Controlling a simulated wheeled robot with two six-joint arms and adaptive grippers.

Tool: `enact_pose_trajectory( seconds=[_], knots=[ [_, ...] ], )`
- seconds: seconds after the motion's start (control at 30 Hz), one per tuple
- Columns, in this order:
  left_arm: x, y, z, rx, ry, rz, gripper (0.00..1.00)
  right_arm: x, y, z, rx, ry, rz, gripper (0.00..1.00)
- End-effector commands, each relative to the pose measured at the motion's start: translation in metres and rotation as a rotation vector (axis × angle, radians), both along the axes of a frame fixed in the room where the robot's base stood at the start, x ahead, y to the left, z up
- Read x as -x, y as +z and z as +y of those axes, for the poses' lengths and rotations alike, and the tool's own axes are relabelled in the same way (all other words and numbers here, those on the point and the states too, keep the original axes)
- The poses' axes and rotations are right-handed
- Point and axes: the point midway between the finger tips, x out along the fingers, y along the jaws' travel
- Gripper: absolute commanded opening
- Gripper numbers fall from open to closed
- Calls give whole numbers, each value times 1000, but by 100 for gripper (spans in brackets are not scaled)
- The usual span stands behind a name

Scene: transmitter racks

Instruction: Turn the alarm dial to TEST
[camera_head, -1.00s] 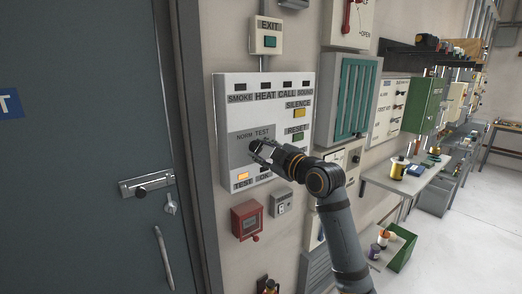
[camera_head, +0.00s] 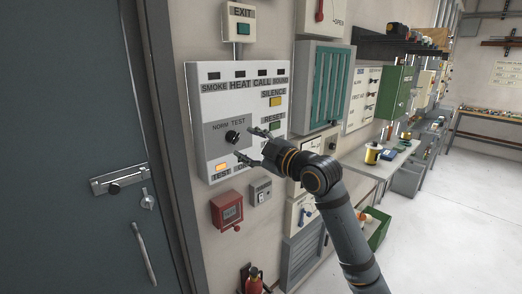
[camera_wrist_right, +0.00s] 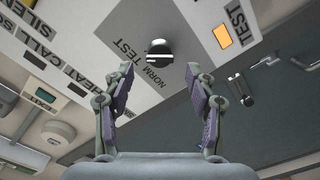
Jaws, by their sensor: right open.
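The white alarm panel (camera_head: 275,131) hangs on the wall beside the door. Its black dial (camera_head: 232,137) sits on a grey plate below the words NORM and TEST. The dial also shows in the right wrist view (camera_wrist_right: 160,50), ahead of the fingers near the top; I cannot tell surely which word it points to. An amber lamp (camera_head: 222,167) is lit above a lower TEST label. My right gripper (camera_head: 246,143) is open and empty, just right of the dial and apart from it. Its two fingers (camera_wrist_right: 157,95) stand wide apart in the wrist view. My left gripper is not in view.
A grey door (camera_head: 75,150) with a latch and handle is at the left. A red call box (camera_head: 227,211) and a small grey box (camera_head: 261,191) are below the panel. A teal-slatted cabinet (camera_head: 322,88) is to the right. Open floor lies at the right.

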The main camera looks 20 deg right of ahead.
Motion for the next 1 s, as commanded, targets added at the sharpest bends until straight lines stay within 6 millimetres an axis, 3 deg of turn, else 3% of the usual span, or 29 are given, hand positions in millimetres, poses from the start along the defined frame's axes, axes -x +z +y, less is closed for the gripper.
enact_pose_trajectory(
  seconds=[0.23,0.43,1.0],
  knots=[
    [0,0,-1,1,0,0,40,40,-2,-13,13,2,3,57],
    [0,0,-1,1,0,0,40,53,0,-26,6,-20,-4,57],
    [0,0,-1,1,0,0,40,67,0,-22,-1,3,1,57]
  ],
)
